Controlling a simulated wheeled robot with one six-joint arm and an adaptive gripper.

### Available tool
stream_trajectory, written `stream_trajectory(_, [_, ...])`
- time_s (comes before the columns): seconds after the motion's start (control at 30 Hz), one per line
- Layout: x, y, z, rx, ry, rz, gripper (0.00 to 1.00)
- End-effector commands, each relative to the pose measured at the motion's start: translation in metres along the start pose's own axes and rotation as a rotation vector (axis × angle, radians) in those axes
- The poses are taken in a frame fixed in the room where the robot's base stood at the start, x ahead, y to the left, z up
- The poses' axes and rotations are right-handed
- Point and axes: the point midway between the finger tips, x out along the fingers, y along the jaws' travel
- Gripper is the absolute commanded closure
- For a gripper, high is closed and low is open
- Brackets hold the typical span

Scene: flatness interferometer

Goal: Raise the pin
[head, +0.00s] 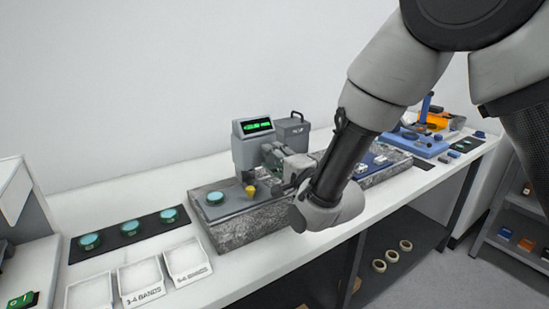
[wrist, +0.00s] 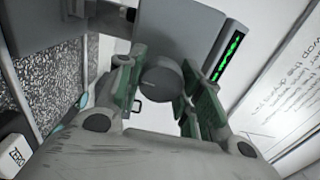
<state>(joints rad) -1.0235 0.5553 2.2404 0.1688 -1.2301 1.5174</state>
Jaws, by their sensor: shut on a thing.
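My gripper (head: 280,178) reaches in from the right at the front of the grey interferometer (head: 257,150), which has a green lit display. In the wrist view my gripper (wrist: 165,92) has its two green-padded fingers on either side of a dark grey round knob (wrist: 161,77), and it is shut on it. I cannot tell whether this knob is the pin. A teal disc (head: 214,197) lies on the same plate. My gripper partly hides the instrument's front.
The instrument sits on a speckled granite block (head: 230,236). Teal discs lie on a dark mat (head: 130,234) at left, with white labelled trays (head: 141,279) before them. Blue and orange equipment (head: 425,135) stands at right. A ZERO-marked block (wrist: 14,157) shows at wrist-view left.

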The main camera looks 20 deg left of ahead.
Motion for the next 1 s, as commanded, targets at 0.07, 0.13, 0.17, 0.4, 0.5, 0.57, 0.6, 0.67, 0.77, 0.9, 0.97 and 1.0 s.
stream_trajectory(0.07, [-0.0005,0.0011,-0.0008,0.008,0.002,0.003,0.88])
stream_trajectory(0.13, [-0.0005,0.0012,-0.0008,0.011,0.002,0.003,0.88])
stream_trajectory(0.17, [-0.0005,0.0012,-0.0008,0.012,0.002,0.003,0.88])
stream_trajectory(0.4, [-0.0006,0.0013,-0.0010,0.013,0.002,0.003,0.88])
stream_trajectory(0.5, [-0.0006,0.0013,-0.0010,0.013,0.003,0.003,0.57])
stream_trajectory(0.57, [-0.0006,0.0012,-0.0009,0.012,0.002,0.003,0.46])
stream_trajectory(0.6, [-0.0005,0.0011,-0.0009,0.012,0.002,0.003,0.43])
stream_trajectory(0.67, [-0.0004,0.0009,-0.0007,0.012,0.002,0.002,0.43])
stream_trajectory(0.77, [-0.0003,0.0007,-0.0005,0.012,0.001,0.002,0.43])
stream_trajectory(0.9, [-0.0013,0.0005,-0.0003,0.012,0.001,0.001,0.43])
stream_trajectory(0.97, [-0.0052,0.0007,-0.0003,0.012,0.001,0.002,0.43])
stream_trajectory(1.0, [-0.0094,0.0006,-0.0002,0.012,0.001,0.003,0.43])
